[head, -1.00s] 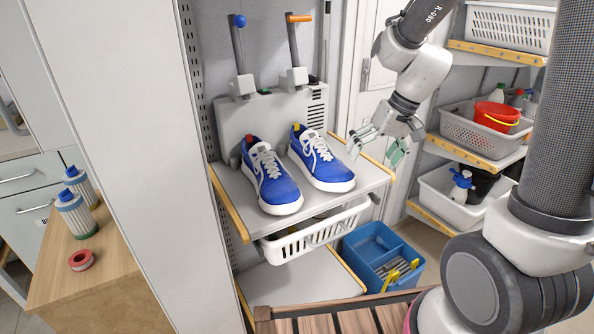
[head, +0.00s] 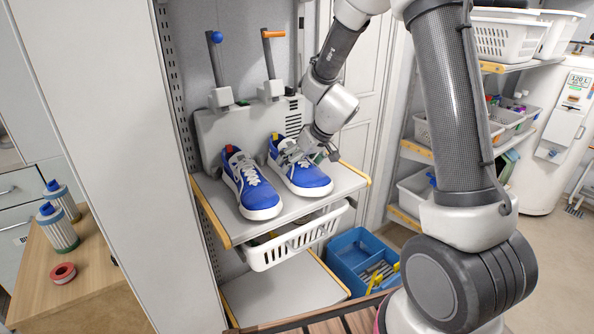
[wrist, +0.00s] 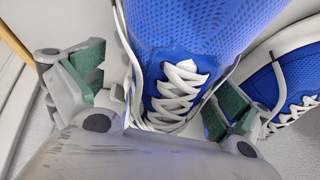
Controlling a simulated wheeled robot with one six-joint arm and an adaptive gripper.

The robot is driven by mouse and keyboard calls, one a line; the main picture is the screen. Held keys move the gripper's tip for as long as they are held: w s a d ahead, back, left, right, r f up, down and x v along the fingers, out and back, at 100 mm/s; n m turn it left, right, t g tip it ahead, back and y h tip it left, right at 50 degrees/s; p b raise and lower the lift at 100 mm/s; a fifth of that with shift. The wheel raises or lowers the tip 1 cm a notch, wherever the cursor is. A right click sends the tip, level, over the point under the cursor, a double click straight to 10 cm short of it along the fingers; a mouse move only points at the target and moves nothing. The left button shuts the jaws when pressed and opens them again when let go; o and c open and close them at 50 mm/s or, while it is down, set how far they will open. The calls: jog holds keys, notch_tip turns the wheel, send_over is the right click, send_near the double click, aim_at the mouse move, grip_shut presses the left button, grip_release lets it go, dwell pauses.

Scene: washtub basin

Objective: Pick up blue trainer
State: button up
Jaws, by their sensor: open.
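Two blue trainers with white soles and laces stand side by side on the grey shelf (head: 290,216): a left one (head: 256,195) and a right one (head: 309,175). My gripper (head: 300,155) is at the laces and opening of the right one in the head view. In the wrist view, the open jaws (wrist: 160,85) straddle a blue trainer (wrist: 197,30), one green-padded finger on either side of its laces. Whether the pads touch it I cannot tell. The other trainer (wrist: 275,85) lies close beyond the right finger. My gripper hides part of the near trainer.
A grey unit with two levers, one blue-tipped (head: 217,37) and one orange-tipped (head: 273,34), stands behind the trainers. A white basket (head: 290,245) hangs under the shelf. A blue crate (head: 347,258) is below right. A wall panel closes the left side.

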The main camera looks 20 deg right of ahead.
jog(key=shift+w+a+f, duration=0.15)
jog(key=shift+w+f, duration=0.1)
jog(key=shift+f, duration=0.2)
jog(key=c, duration=1.1)
jog(key=shift+r, duration=0.15)
